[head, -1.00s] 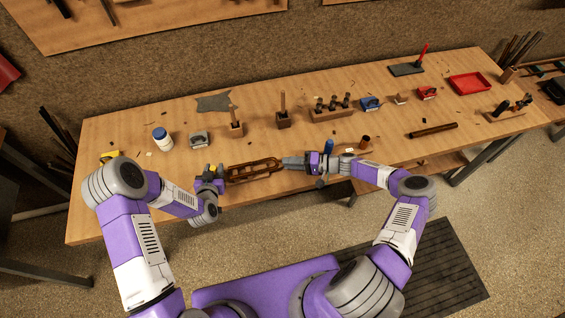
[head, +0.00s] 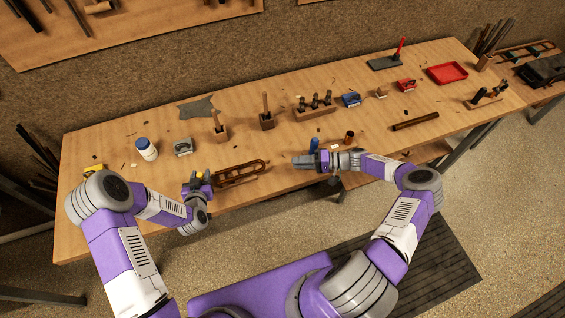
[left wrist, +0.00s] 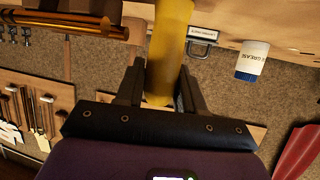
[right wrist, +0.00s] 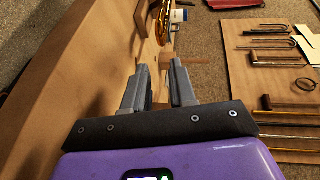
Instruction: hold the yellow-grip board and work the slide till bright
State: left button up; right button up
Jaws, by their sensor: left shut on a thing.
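My left gripper (head: 196,186) is shut on the yellow grip (left wrist: 168,50) of the board at the front of the bench, left of centre. The long brown-gold slide (head: 240,173) extends right from that grip. Part of its brass tube (left wrist: 60,22) shows in the left wrist view. The slide looks dull brown in the head view; its exact shine is hard to tell. My right gripper (head: 300,163) is right of the slide's looped end, clear of it. Its fingers (right wrist: 160,85) stand apart with nothing between them.
Tool holders (head: 315,111) line the bench's middle.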

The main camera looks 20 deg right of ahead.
aim_at(264, 164)
dwell(0.4)
jog(key=shift+o, duration=1)
jog(key=shift+a, duration=0.15)
jog(key=shift+o, duration=0.4)
jog(key=shift+a+f, duration=0.1)
jog(key=shift+a, duration=0.45)
jog(key=x, duration=1.2)
jog(key=shift+w+a, duration=0.1)
jog(key=shift+w, duration=0.05)
jog(key=shift+c, duration=0.5)
grip_shut()
jog(key=shift+f, duration=0.1)
